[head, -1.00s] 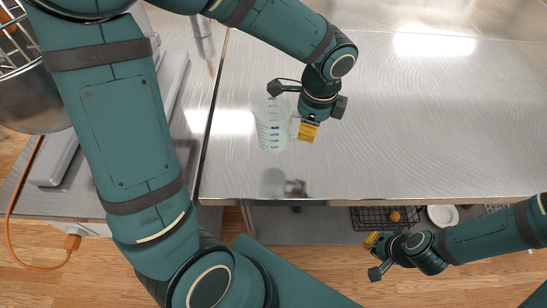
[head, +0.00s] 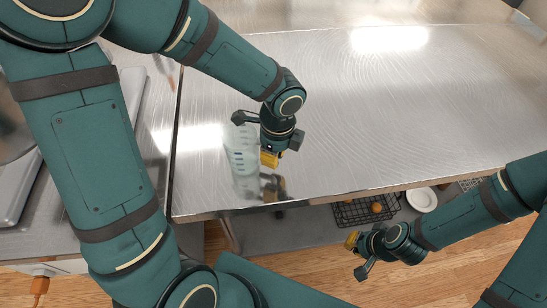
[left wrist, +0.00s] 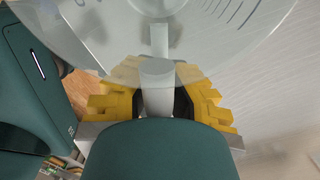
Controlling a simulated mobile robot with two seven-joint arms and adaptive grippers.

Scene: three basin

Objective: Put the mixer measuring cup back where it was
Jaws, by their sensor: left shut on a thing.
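The clear measuring cup (head: 240,155) with dark scale marks is upright over the steel table, near its front left corner. Its reflection shows just below it; whether its base touches the table I cannot tell. My left gripper (head: 269,159) is at its right side, shut on the cup's handle. In the left wrist view the yellow fingers (left wrist: 160,92) close around the pale handle (left wrist: 157,88), with the clear cup wall (left wrist: 200,35) beyond. My right gripper (head: 352,240) hangs low in front of the table, away from the cup; its jaw opening is unclear.
The steel table (head: 390,120) is bare to the right of the cup. A lower shelf holds a black wire rack (head: 355,213) with an orange thing, and a white plate (head: 422,199). A grey counter (head: 40,238) is left of the table across a narrow gap.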

